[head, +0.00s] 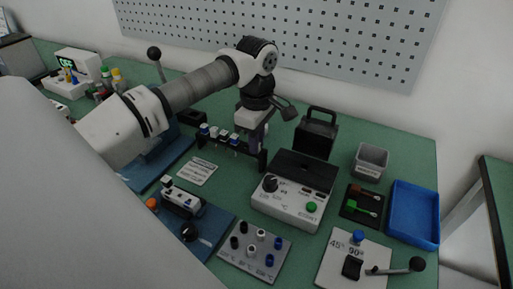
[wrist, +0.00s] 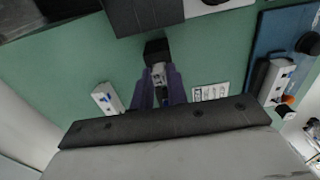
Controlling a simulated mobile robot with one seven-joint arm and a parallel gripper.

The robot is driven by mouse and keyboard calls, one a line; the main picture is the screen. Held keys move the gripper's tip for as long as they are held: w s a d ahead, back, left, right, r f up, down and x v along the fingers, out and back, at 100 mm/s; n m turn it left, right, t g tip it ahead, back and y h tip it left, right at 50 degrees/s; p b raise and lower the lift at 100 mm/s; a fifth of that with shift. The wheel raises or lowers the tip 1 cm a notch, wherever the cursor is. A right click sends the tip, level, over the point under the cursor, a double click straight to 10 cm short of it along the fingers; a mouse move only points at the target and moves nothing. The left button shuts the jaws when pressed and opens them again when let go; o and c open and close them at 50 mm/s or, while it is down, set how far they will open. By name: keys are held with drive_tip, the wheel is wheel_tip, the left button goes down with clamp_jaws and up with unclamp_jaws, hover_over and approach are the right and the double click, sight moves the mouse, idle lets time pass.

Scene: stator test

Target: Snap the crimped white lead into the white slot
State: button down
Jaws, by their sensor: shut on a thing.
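My gripper (head: 260,135) hangs pointing down beside the right end of a black rack in the head view. In the wrist view its two purple fingers (wrist: 159,88) are closed on a small pale, whitish-grey piece (wrist: 159,73), probably the white lead. A dark block (wrist: 156,50) sits right beyond it; I cannot tell whether they touch. The rack (head: 247,157) carries several small white and blue tops (head: 223,135). A white fixture (head: 181,199) stands on a blue mat, front left. I cannot tell which opening is the white slot.
A control box (head: 285,205) with a green button stands right of the rack. A grey panel of knobs (head: 240,262) and a lever board (head: 335,265) lie in front. A black caddy (head: 316,132), grey bin (head: 370,161) and blue tray (head: 413,213) stand right.

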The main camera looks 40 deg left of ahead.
drive_tip(key=shift+r+p, duration=1.9)
drive_tip(key=shift+r, duration=1.05)
